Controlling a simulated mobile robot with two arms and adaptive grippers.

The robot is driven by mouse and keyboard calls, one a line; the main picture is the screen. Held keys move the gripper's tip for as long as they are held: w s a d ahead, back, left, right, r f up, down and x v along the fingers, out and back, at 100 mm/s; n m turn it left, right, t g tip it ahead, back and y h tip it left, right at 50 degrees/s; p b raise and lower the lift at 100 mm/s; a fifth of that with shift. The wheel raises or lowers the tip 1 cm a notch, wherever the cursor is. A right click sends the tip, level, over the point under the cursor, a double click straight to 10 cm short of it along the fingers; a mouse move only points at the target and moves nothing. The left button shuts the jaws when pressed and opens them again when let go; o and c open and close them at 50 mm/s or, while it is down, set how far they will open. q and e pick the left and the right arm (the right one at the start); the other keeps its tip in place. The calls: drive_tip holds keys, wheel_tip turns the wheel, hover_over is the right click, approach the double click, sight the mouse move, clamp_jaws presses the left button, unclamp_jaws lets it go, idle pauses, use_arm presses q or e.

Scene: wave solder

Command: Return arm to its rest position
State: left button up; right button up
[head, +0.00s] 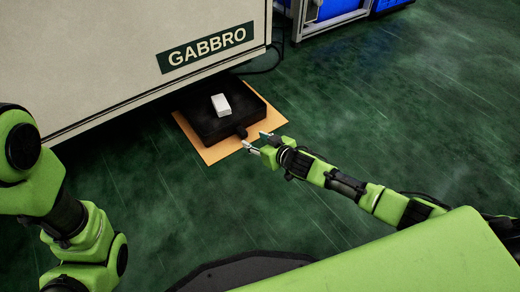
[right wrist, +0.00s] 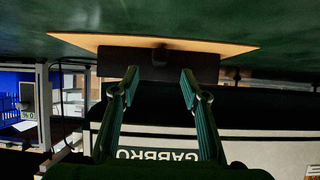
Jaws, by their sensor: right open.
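My right gripper (head: 258,143) is open and empty, low near the front right corner of a black box-like slab (head: 205,127). In the right wrist view its two fingers (right wrist: 160,78) stand apart with nothing between them, the dark slab (right wrist: 158,66) beyond. The right arm stretches in from the right side of the head view. My left arm (head: 85,235) shows at the left edge, folded; its gripper is not in view.
The slab lies on an orange sheet (head: 214,156) on the green floor, with a small white block (head: 221,105) on top. A large cream machine marked GABBRO (head: 110,60) stands behind it. Blue bins (head: 335,8) and a metal frame are at the back. Floor at right is clear.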

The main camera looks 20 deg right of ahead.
drive_tip(key=shift+v, duration=1.15)
